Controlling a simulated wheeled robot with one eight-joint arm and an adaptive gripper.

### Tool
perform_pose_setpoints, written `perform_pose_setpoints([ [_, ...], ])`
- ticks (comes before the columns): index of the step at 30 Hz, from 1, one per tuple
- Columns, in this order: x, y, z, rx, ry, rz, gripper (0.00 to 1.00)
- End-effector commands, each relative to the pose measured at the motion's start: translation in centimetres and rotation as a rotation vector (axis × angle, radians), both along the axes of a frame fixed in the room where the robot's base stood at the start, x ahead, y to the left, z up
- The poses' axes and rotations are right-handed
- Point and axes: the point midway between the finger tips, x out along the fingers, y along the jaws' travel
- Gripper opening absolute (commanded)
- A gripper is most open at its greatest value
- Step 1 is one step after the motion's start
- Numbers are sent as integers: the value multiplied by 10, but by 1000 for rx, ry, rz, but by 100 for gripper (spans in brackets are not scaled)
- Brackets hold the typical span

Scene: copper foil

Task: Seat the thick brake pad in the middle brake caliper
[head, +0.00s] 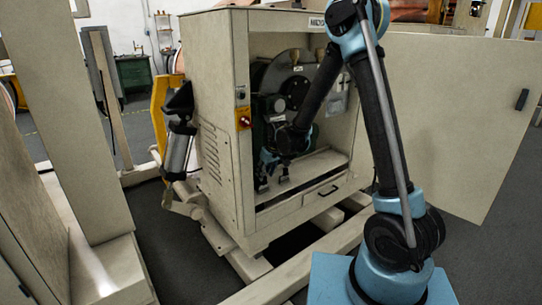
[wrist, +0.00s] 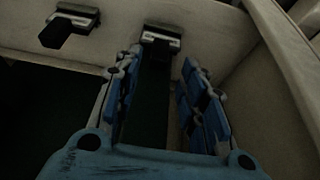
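My gripper (head: 268,160) reaches low inside the open cabinet. In the wrist view its two blue-padded fingers (wrist: 160,58) are apart. A black block with a grey metal plate (wrist: 160,38), which looks like a brake pad, lies at or just beyond the fingertips, between them. A similar black block (wrist: 70,25) lies to its left on the pale ledge. I cannot tell which is the thick one. The dark brake disc (head: 268,76) stands upright in the cabinet, partly hidden by my arm. The middle caliper cannot be made out clearly.
The pale cabinet (head: 222,110) has its door (head: 450,120) swung open to the right. A shelf (head: 315,168) runs under the disc, above a drawer (head: 320,193). In the wrist view a pale wall (wrist: 265,100) stands close on the right.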

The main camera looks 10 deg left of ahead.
Motion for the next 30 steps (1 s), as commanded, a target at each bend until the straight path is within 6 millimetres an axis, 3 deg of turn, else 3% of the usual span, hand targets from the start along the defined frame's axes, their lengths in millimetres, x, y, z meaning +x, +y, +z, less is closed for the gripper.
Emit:
perform_pose_setpoints([
  [21,-24,-27,85,0,0,0,38],
  [30,-31,-36,111,0,0,0,38],
])
